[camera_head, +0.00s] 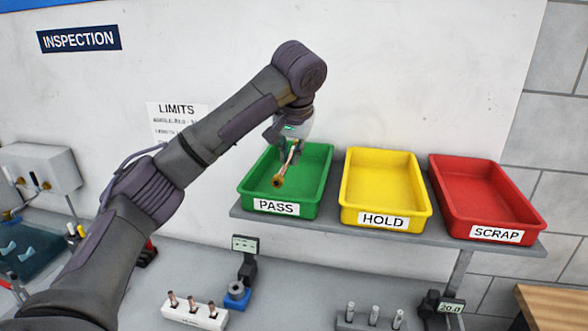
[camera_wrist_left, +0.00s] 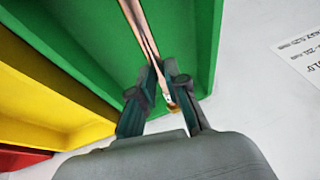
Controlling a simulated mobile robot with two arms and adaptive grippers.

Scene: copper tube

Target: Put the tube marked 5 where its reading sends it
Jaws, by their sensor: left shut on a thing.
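My left gripper (camera_head: 292,150) is shut on a thin copper tube (camera_head: 281,178) with a brass-coloured end. It holds the tube tilted over the green PASS tray (camera_head: 314,172). In the left wrist view, the tube (camera_wrist_left: 139,28) runs between the fingers (camera_wrist_left: 158,78), with the green tray (camera_wrist_left: 205,45) behind it. How far the tube is above the tray floor is hard to tell. No mark 5 can be read on the tube. The yellow HOLD tray (camera_head: 381,185) and red SCRAP tray (camera_head: 478,190) look empty. My right gripper does not show.
The trays stand on a grey shelf (camera_head: 335,229) against the wall. Below are a white block (camera_head: 193,318) with copper pieces, a gauge (camera_head: 245,245) with a blue base, a rack (camera_head: 365,325) with silver pieces and a display reading 20.0 (camera_head: 450,308). A LIMITS sheet (camera_head: 177,112) hangs behind my arm.

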